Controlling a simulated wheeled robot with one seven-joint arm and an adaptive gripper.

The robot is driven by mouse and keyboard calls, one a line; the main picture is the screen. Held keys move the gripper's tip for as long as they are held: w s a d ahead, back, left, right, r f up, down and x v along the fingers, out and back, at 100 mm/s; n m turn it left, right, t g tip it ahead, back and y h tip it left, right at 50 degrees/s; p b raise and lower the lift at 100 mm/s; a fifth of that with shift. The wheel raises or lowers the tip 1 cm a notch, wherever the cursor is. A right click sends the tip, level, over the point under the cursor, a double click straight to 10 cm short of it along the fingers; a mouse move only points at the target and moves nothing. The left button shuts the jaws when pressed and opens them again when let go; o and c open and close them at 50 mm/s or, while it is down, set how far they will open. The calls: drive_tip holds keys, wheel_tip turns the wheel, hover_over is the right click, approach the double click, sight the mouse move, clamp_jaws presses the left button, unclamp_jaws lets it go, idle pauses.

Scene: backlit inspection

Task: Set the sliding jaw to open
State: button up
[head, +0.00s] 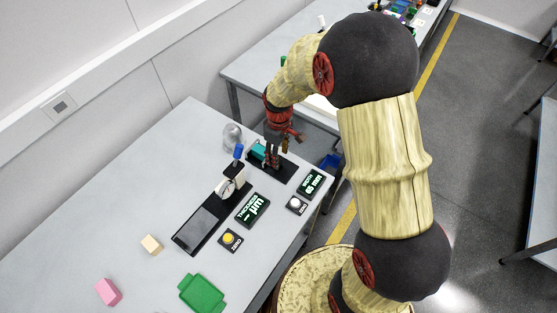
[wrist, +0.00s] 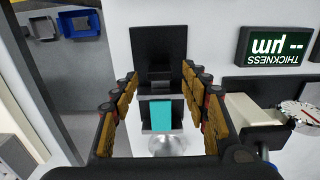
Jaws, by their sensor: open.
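A small black fixture with a teal block (head: 258,152) stands on a black base plate (head: 284,173) at the far right end of the bench. In the wrist view the teal block (wrist: 161,115) lies between two dark upright parts, with bare base plate (wrist: 155,42) beyond. I cannot tell for sure which part is the sliding jaw. My gripper (head: 273,158) points down over this fixture. In the wrist view its fingers (wrist: 160,82) are apart, one on each side of the fixture, holding nothing. Whether a finger touches it is unclear.
A thickness gauge (head: 230,187), a thickness display (head: 252,209), a second display (head: 311,182) and two push-buttons (head: 230,239) stand nearby. A clear rounded object (head: 232,137) is left of the fixture. A green tray (head: 202,293), pink block (head: 108,292) and tan block (head: 152,245) lie farther off.

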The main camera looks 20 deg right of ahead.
drive_tip(key=shift+f, duration=1.65)
drive_tip(key=shift+c, duration=0.5)
clamp_jaws()
